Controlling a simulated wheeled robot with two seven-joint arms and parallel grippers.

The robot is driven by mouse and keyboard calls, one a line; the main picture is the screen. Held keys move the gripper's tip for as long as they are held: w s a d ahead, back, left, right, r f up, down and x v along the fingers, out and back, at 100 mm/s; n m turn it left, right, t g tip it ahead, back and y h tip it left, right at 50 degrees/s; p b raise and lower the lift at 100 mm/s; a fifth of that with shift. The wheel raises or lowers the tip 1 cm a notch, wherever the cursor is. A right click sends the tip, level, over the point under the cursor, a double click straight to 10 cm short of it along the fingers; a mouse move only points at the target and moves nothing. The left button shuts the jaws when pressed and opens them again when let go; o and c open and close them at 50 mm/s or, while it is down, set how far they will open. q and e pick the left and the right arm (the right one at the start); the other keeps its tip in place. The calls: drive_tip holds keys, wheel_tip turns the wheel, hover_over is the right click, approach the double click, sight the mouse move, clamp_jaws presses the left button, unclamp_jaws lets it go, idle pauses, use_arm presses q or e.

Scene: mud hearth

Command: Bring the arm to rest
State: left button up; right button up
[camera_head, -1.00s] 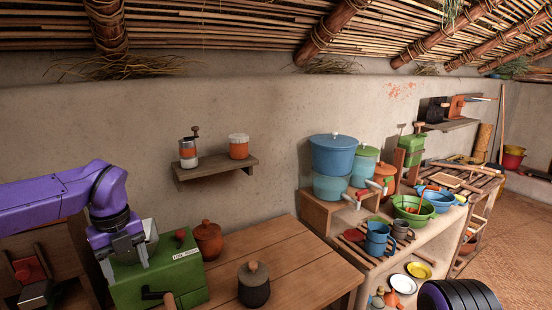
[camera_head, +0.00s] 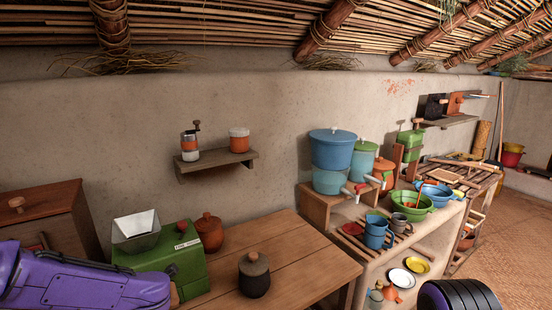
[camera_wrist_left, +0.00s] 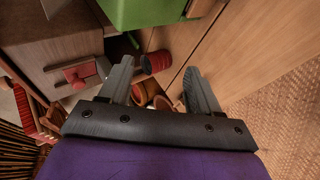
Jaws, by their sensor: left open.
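My left arm, purple, lies low at the bottom left of the head view, in front of the green machine (camera_head: 170,262) with the metal hopper (camera_head: 136,232). My left gripper's fingers are out of sight there. In the left wrist view my left gripper (camera_wrist_left: 162,85) is open, its two grey fingers apart with nothing held between them. The green machine (camera_wrist_left: 145,10) shows at the top of that view, beyond the fingers. A purple-black rounded part at the bottom right of the head view appears to be mine; no right gripper shows.
The wooden table (camera_head: 300,262) holds a dark lidded jar (camera_head: 254,276) and an orange lidded pot (camera_head: 209,233). A wall shelf (camera_head: 217,165) carries a grinder (camera_head: 190,145) and a canister (camera_head: 239,140). The table's front right is clear.

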use_arm(q)
drive_tip(key=s+d+f+m, duration=0.1)
drive_tip(key=s+f+m, duration=0.1)
drive_tip(key=f, duration=0.3)
drive_tip(key=s+d+f+m+t+h+b, duration=0.1)
drive_tip(key=s+f+m, duration=0.1)
drive_tip(key=f+m, duration=0.2)
drive_tip(key=s+d+f+m+h, duration=0.1)
drive_tip(key=s+d+f+m, duration=0.1)
drive_tip(key=f+m, duration=0.3)
drive_tip(key=shift+s+f+t, duration=0.3)
drive_tip(key=shift+s+t, duration=0.1)
drive_tip(key=shift+s, duration=0.15)
drive_tip(key=s+f+m+g+h+b, duration=0.1)
drive_tip(key=s+f+m, duration=0.2)
drive_tip(key=s+f, duration=0.2)
drive_tip(key=s+d+f+m+g+h+b, duration=0.1)
drive_tip(key=s+f, duration=0.4)
drive_tip(key=s, duration=0.6)
drive_tip(key=s+d+f+m+g+h+b, duration=0.1)
drive_tip(key=s+f+m+g, duration=0.1)
drive_tip(key=s+f+m, duration=0.3)
drive_tip(key=s, duration=0.4)
drive_tip(key=shift+f+m, duration=0.4)
